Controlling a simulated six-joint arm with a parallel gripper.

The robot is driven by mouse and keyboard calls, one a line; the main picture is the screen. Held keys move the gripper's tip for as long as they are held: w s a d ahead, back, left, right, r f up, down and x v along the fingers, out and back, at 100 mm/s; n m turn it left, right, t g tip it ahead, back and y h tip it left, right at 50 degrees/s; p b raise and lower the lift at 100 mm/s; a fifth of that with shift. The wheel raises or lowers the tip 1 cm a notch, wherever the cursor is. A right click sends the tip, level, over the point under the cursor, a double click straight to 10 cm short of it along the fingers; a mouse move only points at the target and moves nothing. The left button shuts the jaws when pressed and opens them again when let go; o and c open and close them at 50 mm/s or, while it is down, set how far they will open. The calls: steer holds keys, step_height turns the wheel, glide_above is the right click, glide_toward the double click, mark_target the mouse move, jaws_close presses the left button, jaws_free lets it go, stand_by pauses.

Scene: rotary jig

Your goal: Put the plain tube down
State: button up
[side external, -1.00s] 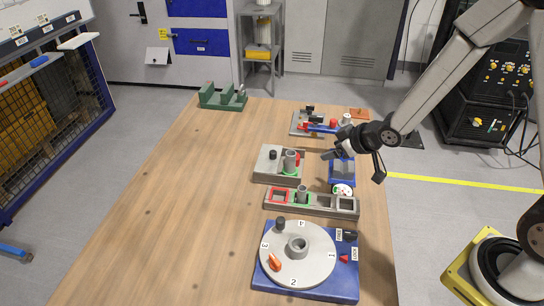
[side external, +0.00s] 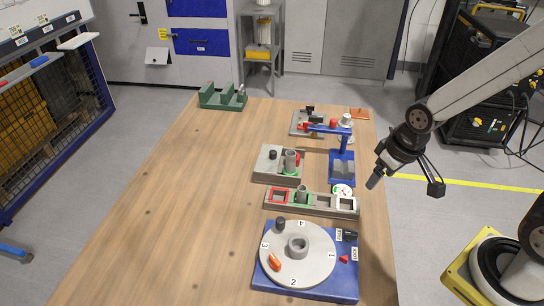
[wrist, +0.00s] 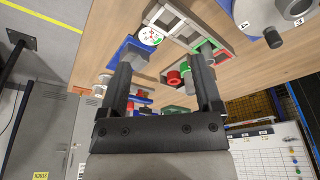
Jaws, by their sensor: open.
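Two grey tubes without markings show in the side view; I cannot tell which is the plain tube. One tube (side external: 302,193) stands upright in the green-framed slot of the long grey fixture (side external: 325,206). The other tube (side external: 290,160) stands upright at the green ring of the grey block (side external: 266,171). My gripper (side external: 374,182) is to the right of the fixtures, around the table's right edge. In the wrist view my gripper (wrist: 163,75) has its two fingers wide apart with nothing held between them.
A blue stand (side external: 342,168) with an overhanging arm and a white gauge (side external: 343,190) are left of my gripper. A blue-based rotary dial (side external: 308,270) is at the front. The left table half is mostly clear.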

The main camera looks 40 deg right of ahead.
steer(key=shift+w, duration=0.1)
steer(key=m+g+y, duration=0.3)
steer(key=m+y, duration=0.2)
steer(key=m, duration=1.3)
glide_above(293, 152)
steer(key=d, duration=0.2)
step_height(293, 152, down, 2)
steer(key=shift+a+f+h, duration=0.15)
steer(key=shift+a+f, duration=0.15)
steer(key=shift+f, duration=0.4)
steer(key=shift+a+f+h, duration=0.15)
steer(key=shift+a+f, duration=0.1)
steer(key=shift+f, duration=0.4)
steer(key=shift+f, duration=0.1)
steer(key=shift+x, duration=2.5)
steer(key=shift+w+d+f, duration=0.1)
steer(key=shift+d, duration=0.05)
